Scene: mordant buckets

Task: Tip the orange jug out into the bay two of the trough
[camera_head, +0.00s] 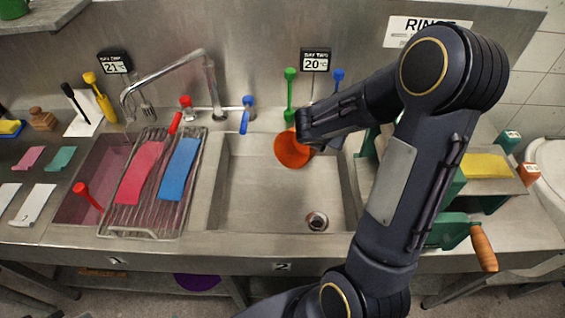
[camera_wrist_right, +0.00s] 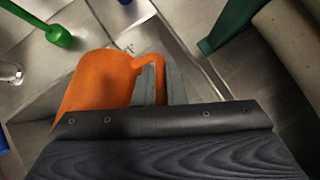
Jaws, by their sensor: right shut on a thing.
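The orange jug (camera_head: 292,152) is over the back part of bay two (camera_head: 255,195), the right basin of the steel trough, above the label 2 (camera_head: 282,266). My right gripper (camera_head: 312,140) is shut on its handle; my arm hides part of the jug and grip. In the right wrist view the jug (camera_wrist_right: 92,82) is left of the gripper (camera_wrist_right: 160,85), with the handle between the fingers. I cannot tell its exact tilt, and no stream or contents show. Bay two looks empty, with a drain (camera_head: 317,221) near its front right. My left gripper is not in view.
Bay one (camera_head: 88,195) holds pinkish liquid, with a wire rack (camera_head: 150,222) of pink and blue cloths on it. A tap (camera_head: 208,75) stands behind. A green brush (camera_head: 290,90) stands behind bay two. A green device with a wooden handle (camera_head: 483,247) is at right.

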